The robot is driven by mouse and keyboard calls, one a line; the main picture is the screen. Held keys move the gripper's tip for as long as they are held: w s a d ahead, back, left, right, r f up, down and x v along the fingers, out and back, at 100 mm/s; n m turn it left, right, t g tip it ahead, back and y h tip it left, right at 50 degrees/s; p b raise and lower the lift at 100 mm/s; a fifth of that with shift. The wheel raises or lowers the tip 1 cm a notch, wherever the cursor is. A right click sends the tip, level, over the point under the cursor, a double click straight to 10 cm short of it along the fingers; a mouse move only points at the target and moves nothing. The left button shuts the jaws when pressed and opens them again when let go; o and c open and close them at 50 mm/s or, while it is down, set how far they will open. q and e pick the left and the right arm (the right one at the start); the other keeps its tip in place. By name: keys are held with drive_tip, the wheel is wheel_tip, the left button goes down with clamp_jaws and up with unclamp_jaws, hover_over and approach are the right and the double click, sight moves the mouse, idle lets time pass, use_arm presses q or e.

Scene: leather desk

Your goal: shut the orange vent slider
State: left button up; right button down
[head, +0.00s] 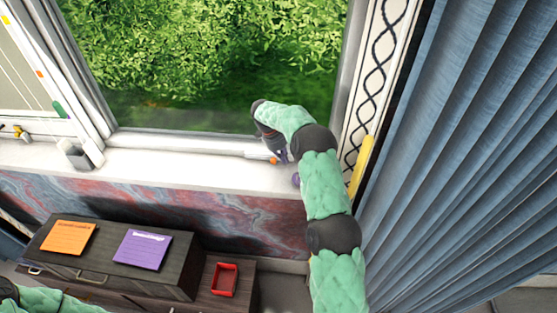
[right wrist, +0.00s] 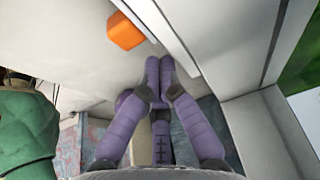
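The orange vent slider (head: 274,160) sits at the right end of the white vent strip (head: 190,147) under the window. It also shows in the right wrist view (right wrist: 126,31) as an orange block beside a pale rail. My right gripper (head: 284,156) is right next to the slider, partly hidden by my own arm. In the right wrist view its purple fingers (right wrist: 159,64) have their tips together with nothing between them. The tips are below and a little right of the slider in that picture, apparently apart from it. My left gripper is out of view; only green arm padding shows at bottom left.
A small purple round thing (head: 296,180) is on the sill near my right arm. A grey cup (head: 75,153) stands on the left sill. A yellow handle (head: 360,166) and blue curtain (head: 460,150) are at right. Below are a dark chest (head: 100,265) and red tray (head: 224,280).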

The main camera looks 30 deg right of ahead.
drive_tip(key=shift+s+d+r, duration=0.1)
drive_tip(key=shift+s+d, duration=0.5)
drive_tip(key=shift+d, duration=0.15)
drive_tip(key=p+v, duration=0.1)
drive_tip(key=v, duration=0.9)
drive_tip(key=shift+a, duration=0.1)
